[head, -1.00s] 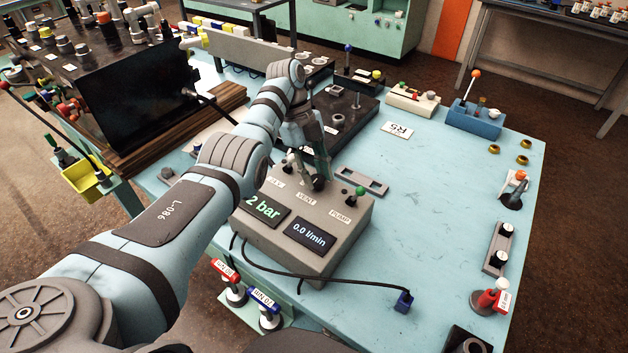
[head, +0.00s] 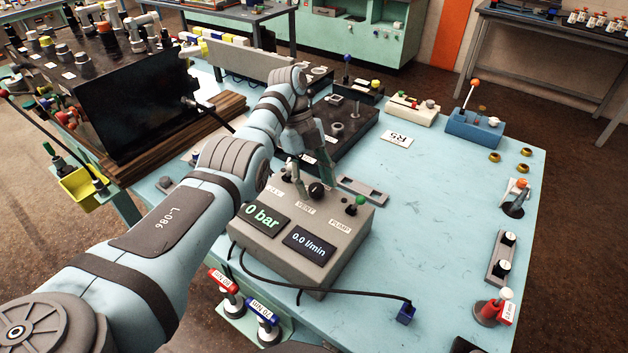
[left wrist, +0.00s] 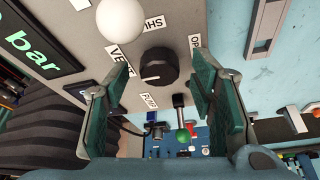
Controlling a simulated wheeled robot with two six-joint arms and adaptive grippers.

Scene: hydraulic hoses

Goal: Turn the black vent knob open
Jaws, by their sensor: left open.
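The black vent knob (head: 316,189) stands on top of the grey control box (head: 335,254), behind the VENT label. In the left wrist view the knob (left wrist: 157,68) shows a pale mark at its lower left, with SHUT and OPEN labels near it. My left gripper (head: 312,182) is over the knob. In the left wrist view its green-padded fingers (left wrist: 160,80) are apart, one on each side of the knob, with gaps visible. The pressure display (head: 262,217) reads 0 bar and the flow display (head: 309,246) 0.0 l/min. My right gripper is not in view.
A green-tipped pump lever (head: 359,202) stands right of the knob. A white ball-topped control (left wrist: 120,22) is close to the fingers in the wrist view. A black cable (head: 330,291) runs along the front. The table's middle right is clear.

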